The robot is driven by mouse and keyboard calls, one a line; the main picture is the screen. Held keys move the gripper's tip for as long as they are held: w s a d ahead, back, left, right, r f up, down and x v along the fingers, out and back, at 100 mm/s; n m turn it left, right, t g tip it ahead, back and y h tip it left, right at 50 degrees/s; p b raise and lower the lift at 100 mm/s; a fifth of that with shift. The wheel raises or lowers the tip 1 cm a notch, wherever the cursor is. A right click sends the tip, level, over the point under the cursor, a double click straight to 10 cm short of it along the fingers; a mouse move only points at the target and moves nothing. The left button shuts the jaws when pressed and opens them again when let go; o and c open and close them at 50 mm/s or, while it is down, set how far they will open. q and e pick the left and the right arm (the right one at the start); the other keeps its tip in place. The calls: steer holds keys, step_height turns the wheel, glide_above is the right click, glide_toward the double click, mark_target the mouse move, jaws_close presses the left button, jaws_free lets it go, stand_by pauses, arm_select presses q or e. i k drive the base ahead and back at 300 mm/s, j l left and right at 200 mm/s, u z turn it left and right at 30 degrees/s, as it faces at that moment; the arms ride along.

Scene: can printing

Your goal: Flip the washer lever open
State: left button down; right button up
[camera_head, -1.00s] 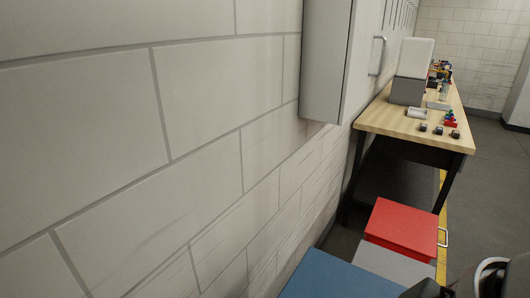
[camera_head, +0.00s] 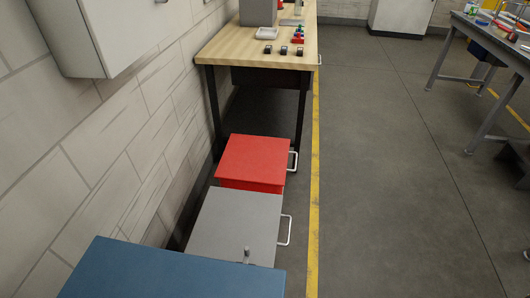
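I cannot make out a washer or its lever with certainty in the head view. A small upright metal piece (camera_head: 246,255) shows at the near edge of the grey box (camera_head: 232,220); it is too small to tell what it is. Neither of my grippers is in view.
A blue box (camera_head: 170,272), the grey box and a red box (camera_head: 253,160) stand in a row along the wall. Beyond is a wooden-topped workbench (camera_head: 225,45) with small items. A white wall cabinet (camera_head: 120,30) hangs at upper left. A grey table (camera_head: 490,45) stands right; floor between is clear.

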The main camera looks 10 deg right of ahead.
mark_target(246, 261)
steer(key=i+l+u, duration=0.4)
steer(key=l, duration=0.15)
steer(key=i+l+u, duration=0.2)
steer(key=l+u, duration=0.15)
steer(key=l, duration=0.25)
